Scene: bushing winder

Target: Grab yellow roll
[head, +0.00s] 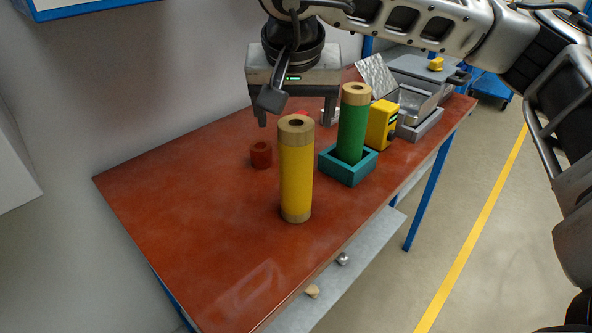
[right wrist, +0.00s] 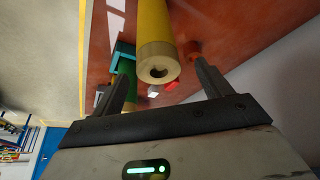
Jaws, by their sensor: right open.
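The yellow roll (head: 297,175) stands upright on the red-brown table, with tan ends and a hole in its top. In the right wrist view the yellow roll (right wrist: 156,40) lies ahead of the jaws, its holed end toward the camera and its body between the lines of the two fingers. My right gripper (head: 293,118) is open and empty, pointing down above and behind the roll in the head view. In the right wrist view its fingers (right wrist: 165,88) are spread wide and do not touch the roll. My left gripper is not in view.
A green roll (head: 352,125) stands in a teal square holder (head: 346,174) to the right. A small red-brown cylinder (head: 261,154) is left of the yellow roll. A yellow box (head: 382,124) and a grey machine (head: 420,95) stand behind. The table's (head: 190,200) left part is clear.

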